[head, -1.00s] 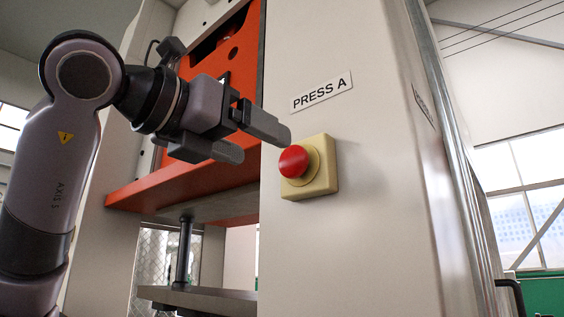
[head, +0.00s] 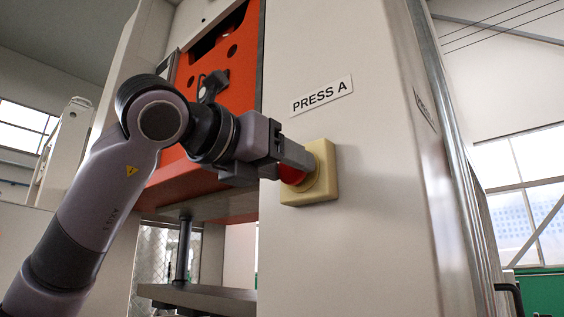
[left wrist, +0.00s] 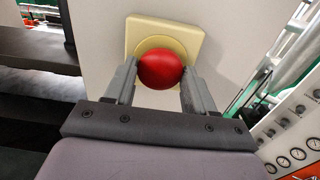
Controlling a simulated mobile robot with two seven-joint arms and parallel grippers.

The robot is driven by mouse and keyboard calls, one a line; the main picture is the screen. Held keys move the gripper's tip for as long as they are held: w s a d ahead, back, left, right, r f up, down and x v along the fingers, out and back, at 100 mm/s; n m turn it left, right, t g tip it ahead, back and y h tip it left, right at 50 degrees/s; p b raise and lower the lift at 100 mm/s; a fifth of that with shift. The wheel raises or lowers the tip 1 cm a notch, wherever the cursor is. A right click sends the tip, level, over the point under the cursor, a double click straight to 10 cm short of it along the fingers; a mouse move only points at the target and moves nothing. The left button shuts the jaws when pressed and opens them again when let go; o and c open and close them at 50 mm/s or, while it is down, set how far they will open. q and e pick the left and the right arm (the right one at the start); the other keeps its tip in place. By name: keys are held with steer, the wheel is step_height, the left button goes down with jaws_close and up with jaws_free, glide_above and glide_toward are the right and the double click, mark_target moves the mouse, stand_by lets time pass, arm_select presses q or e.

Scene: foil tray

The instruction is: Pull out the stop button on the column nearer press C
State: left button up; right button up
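The red stop button (left wrist: 161,69) sits on a square yellow housing (head: 325,172) on the pale press column (head: 370,215). The label above it (head: 321,94) reads PRESS A, not C. My left gripper (left wrist: 160,72) is at the button, its fingers apart with one on each side of the red head. Any gap between fingers and button is too small to make out. In the head view the near finger (head: 292,154) covers the upper part of the button (head: 291,175). My right gripper is not in view.
An orange press frame (head: 216,105) stands left of the column, behind my left arm. A metal rail (head: 455,180) runs along the column's right edge. Gauges (left wrist: 298,154) show at lower right in the wrist view. The column face right of the button is clear.

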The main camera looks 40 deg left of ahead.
arm_select(q)
jaws_close()
steer(key=shift+s+f+b, duration=0.15)
steer(key=shift+s+b, duration=0.15)
steer(key=shift+b, duration=0.05)
steer(key=shift+s, duration=0.25)
steer(key=o, duration=1.2)
jaws_free()
steer(key=shift+s, duration=0.1)
steer(key=shift+s, duration=0.1)
steer(key=s, duration=0.2)
steer(key=s+b, duration=0.1)
steer(key=s, duration=0.4)
steer(key=shift+a+b, duration=0.3)
steer(key=shift+b, duration=0.1)
